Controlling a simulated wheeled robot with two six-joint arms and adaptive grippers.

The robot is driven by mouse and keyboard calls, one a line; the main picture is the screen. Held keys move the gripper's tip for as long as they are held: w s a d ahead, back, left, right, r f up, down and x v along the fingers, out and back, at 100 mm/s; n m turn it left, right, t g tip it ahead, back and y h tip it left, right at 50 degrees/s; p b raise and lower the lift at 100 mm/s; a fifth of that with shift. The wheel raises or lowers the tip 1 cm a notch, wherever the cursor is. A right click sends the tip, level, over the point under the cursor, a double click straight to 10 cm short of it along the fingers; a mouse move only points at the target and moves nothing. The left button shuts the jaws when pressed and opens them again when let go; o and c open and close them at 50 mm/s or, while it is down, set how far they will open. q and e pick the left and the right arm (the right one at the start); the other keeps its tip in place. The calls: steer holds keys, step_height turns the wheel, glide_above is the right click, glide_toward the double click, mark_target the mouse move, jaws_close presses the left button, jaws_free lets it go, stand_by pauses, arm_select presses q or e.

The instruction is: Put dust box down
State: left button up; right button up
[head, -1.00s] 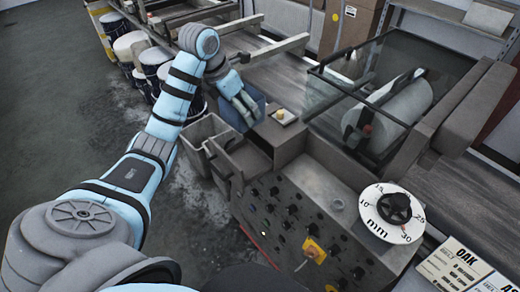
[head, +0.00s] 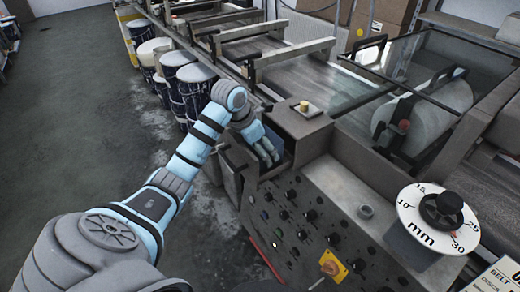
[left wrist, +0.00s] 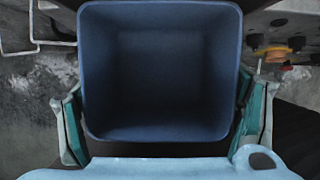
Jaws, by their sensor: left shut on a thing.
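The dust box (left wrist: 160,70) is a blue, open-topped, empty box that fills the middle of the left wrist view. My left gripper (left wrist: 160,125) is shut on it, with a finger along each side. In the head view, my left gripper (head: 265,150) is at the grey machine housing (head: 298,122), low beside its open bay. Only a bluish bit of the dust box shows there, mostly hidden by the gripper and housing. I cannot tell whether the box rests on a surface. My right gripper is not in view.
The control panel (head: 312,228) with knobs and the mm dial (head: 440,209) lie to the right. Several drums (head: 187,85) line the conveyor at the left. The floor (head: 75,120) at left is clear.

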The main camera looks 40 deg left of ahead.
arm_select(q)
steer(key=shift+s+r, duration=0.1)
steer(key=shift+d, duration=0.1)
steer(key=o, duration=1.3)
steer(key=shift+f, duration=0.2)
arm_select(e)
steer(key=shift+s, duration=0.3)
arm_select(q)
steer(key=shift+r, duration=0.2)
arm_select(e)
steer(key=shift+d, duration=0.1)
arm_select(q)
steer(key=shift+r, duration=0.35)
steer(key=p+v, duration=0.2)
steer(key=v, duration=0.9)
steer(key=shift+s+r, duration=0.15)
steer(key=shift+s, duration=0.05)
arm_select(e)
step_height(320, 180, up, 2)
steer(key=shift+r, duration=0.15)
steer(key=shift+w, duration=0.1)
